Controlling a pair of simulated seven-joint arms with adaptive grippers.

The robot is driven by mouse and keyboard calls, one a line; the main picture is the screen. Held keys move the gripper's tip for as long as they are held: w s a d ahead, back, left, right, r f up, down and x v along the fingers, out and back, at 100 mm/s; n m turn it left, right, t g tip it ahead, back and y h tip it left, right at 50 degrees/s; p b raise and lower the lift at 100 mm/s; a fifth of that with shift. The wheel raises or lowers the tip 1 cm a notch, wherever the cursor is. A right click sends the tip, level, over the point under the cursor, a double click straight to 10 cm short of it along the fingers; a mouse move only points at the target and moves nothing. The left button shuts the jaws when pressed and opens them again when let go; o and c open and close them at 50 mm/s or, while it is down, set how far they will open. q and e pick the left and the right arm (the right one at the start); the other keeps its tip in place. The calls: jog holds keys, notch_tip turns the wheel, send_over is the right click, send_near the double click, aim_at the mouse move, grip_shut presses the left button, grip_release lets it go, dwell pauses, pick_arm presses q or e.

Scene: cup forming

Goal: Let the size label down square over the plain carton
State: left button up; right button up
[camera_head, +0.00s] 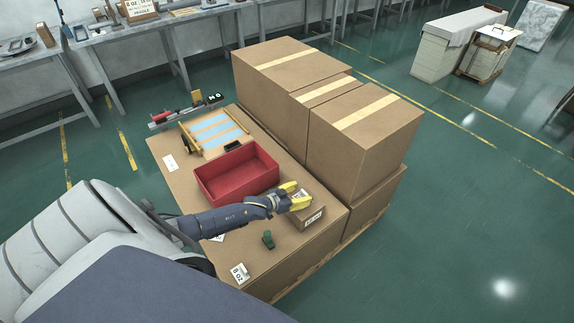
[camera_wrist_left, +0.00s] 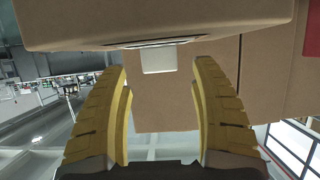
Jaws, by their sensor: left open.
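The small brown carton (camera_head: 314,211) sits near the right edge of the big brown carton-top work surface. A white label with dark print (camera_head: 314,217) shows on its near side. My left gripper (camera_head: 295,196), with yellow fingers, is at the carton's top left, and a pale patch shows between the fingers. In the left wrist view the fingers are apart (camera_wrist_left: 160,70) with a brown carton (camera_wrist_left: 150,22) beyond them. A white piece (camera_wrist_left: 158,60) shows between the fingertips at its edge; I cannot tell whether they touch it. My right gripper is out of view.
A red open bin (camera_head: 237,172) stands just behind my left gripper. A small green object (camera_head: 268,240) and a printed 8 OZ label (camera_head: 240,272) lie nearer. Tall taped cartons (camera_head: 362,125) rise close behind and right. A wooden frame with blue strips (camera_head: 214,131) lies at the back left.

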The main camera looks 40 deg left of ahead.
pick_arm(q)
jog(key=v, duration=0.9)
jog(key=shift+s, duration=0.25)
jog(key=shift+a, duration=0.1)
